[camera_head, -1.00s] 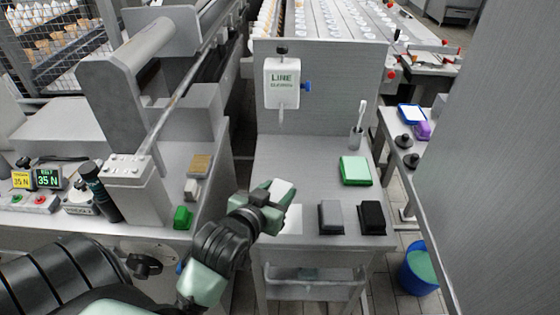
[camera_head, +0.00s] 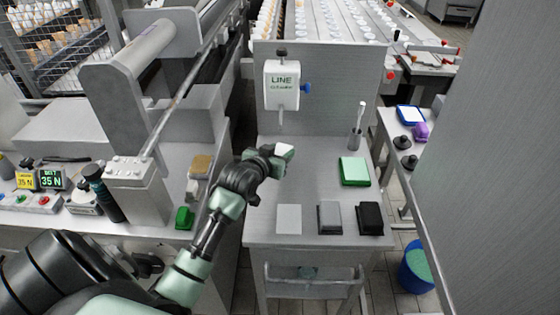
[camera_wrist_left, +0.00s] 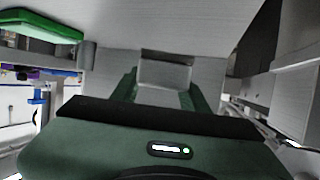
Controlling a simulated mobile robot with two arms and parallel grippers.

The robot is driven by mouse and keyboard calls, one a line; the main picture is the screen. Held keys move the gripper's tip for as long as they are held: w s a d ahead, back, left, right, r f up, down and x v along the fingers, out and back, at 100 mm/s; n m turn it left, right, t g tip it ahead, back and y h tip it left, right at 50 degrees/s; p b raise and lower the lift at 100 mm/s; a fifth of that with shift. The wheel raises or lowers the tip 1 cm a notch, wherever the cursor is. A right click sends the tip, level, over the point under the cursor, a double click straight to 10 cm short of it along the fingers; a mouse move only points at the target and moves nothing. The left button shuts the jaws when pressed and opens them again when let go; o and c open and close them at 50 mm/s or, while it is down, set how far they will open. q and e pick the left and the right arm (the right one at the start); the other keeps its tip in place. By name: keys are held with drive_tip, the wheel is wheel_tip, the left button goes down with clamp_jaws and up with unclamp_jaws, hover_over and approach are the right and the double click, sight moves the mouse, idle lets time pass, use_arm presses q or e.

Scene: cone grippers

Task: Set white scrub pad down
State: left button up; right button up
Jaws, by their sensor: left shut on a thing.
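My left gripper (camera_head: 272,160) is shut on the white scrub pad (camera_head: 284,149). It holds the pad above the left part of the grey work table (camera_head: 312,152), below the line cleaner dispenser. In the left wrist view the pale pad (camera_wrist_left: 165,74) sits between the two green fingers. On the table a light flat square (camera_head: 289,219) lies bare near the front left, apart from the gripper. Beside it, to the right, are a grey pad (camera_head: 330,217) and a black pad (camera_head: 370,218). My right gripper is not in view.
A green pad (camera_head: 354,170) lies on the right of the table, near a brush in a holder (camera_head: 355,138). The dispenser (camera_head: 282,84) hangs on the back panel. A bench at left bears a green block (camera_head: 184,217). A blue bucket (camera_head: 416,266) stands right.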

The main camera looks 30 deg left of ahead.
use_arm(q)
drive_tip(key=shift+w+f, duration=0.2)
drive_tip(key=shift+f, duration=1.75)
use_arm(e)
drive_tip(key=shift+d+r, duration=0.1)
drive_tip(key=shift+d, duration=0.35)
use_arm(q)
drive_tip(key=shift+f, duration=0.15)
drive_tip(key=o, duration=1.3)
drive_tip(key=shift+s+r, duration=0.15)
drive_tip(key=shift+r, duration=0.05)
drive_tip(key=v, duration=1.1)
drive_tip(key=shift+s+r, duration=0.2)
drive_tip(key=shift+s, duration=0.1)
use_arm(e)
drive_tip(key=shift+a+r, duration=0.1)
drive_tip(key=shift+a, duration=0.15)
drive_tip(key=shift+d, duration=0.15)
